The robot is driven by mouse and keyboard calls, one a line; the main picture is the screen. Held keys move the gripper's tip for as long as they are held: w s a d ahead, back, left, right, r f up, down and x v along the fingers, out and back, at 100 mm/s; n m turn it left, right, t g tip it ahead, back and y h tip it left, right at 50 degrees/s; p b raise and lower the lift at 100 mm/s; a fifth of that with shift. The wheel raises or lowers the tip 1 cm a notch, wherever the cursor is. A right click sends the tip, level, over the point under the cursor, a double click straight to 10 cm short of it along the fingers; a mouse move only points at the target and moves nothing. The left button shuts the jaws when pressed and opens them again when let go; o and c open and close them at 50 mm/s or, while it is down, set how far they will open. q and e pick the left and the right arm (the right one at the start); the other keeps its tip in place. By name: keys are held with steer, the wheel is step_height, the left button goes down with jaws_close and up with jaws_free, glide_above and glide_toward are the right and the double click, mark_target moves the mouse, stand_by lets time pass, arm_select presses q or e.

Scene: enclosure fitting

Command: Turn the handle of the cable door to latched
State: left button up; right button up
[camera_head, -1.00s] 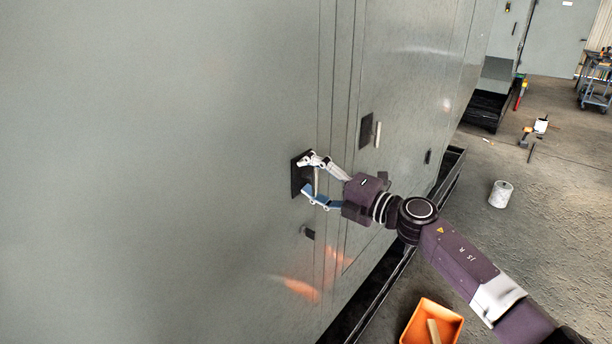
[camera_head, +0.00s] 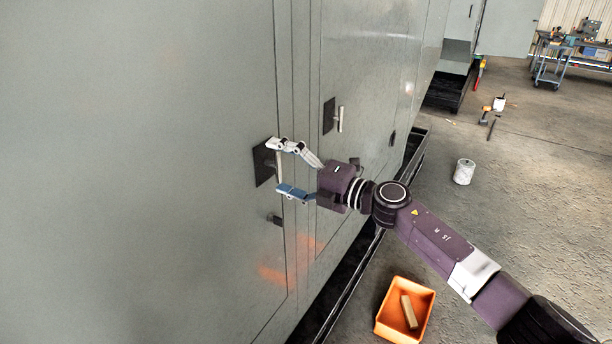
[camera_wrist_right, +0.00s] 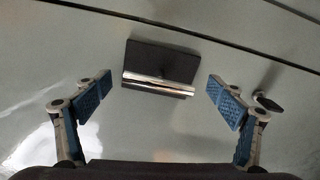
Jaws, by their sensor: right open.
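The cable door (camera_head: 150,150) is a large grey panel that fills the left of the head view and looks closed. Its handle (camera_head: 279,169) is a pale bar on a dark plate (camera_head: 263,160); it stands upright along the door edge. In the right wrist view the bar (camera_wrist_right: 158,86) lies across the picture on its plate (camera_wrist_right: 150,55). My right gripper (camera_head: 282,167) is open, with one finger near each end of the bar. In the wrist view the fingertips (camera_wrist_right: 157,94) stand apart from the bar on both sides. My left gripper is not in view.
A second handle (camera_head: 339,118) on a dark plate sits on the neighbouring panel. A small dark fitting (camera_head: 275,220) is below the first handle. An orange crate (camera_head: 388,326) holding a block, and a white bucket (camera_head: 464,171), stand on the floor (camera_head: 520,240).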

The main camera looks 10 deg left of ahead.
steer(key=v, duration=1.1)
steer(key=shift+w+f, duration=0.1)
steer(key=shift+w, duration=0.1)
